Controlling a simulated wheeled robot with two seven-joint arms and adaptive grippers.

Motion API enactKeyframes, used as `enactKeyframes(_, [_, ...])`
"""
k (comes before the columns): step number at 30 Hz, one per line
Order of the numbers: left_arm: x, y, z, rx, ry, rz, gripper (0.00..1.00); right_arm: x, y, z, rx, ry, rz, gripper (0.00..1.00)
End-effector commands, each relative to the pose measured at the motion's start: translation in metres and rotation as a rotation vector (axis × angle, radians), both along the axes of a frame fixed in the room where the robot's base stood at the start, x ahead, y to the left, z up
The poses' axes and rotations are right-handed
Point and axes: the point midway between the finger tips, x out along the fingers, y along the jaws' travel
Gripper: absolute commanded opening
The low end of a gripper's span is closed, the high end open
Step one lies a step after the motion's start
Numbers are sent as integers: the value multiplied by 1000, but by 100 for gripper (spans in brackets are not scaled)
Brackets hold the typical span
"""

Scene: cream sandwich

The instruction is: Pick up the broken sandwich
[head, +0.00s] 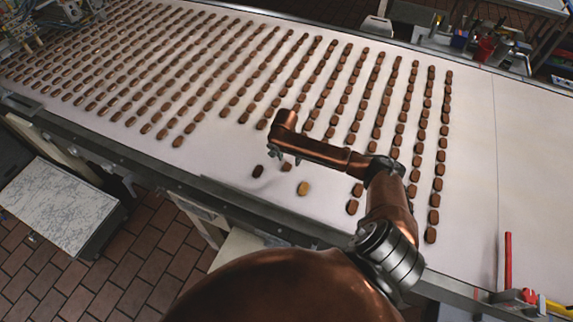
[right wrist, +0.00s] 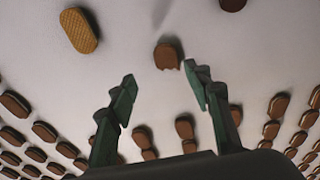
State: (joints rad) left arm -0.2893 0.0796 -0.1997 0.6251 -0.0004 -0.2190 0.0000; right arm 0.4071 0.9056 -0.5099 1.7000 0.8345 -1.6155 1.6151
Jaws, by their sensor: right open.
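The broken sandwich (right wrist: 167,55) is a small brown biscuit with a ragged, bitten edge. It lies flat on the white belt, just beyond the fingertips in the right wrist view. In the head view it seems to be the partly hidden brown piece (head: 286,167) under the gripper. My right gripper (right wrist: 160,74) is open and empty, its two green-tipped fingers apart on either side of the line to the broken sandwich. In the head view the right gripper (head: 285,157) hangs low over the belt. My left gripper is not in view.
A pale golden biscuit (right wrist: 79,30) and a dark sandwich (right wrist: 232,4) lie nearby; the head view also shows the golden one (head: 302,188) and the dark one (head: 257,171). Long rows of whole sandwiches cover the conveyor (head: 535,150), whose right part is bare.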

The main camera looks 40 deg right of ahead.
Motion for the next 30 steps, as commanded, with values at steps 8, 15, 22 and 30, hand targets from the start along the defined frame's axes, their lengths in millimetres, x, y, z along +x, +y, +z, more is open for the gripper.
enactKeyframes(8, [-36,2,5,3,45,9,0,9,0,-34,-1,0,0,46])
enactKeyframes(15, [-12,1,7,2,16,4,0,9,-4,-55,-2,-1,-1,46])
enactKeyframes(22, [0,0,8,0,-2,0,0,9,-4,-55,-1,-2,-1,44])
enactKeyframes(30, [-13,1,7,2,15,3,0,9,-4,-55,-1,-2,-1,25])
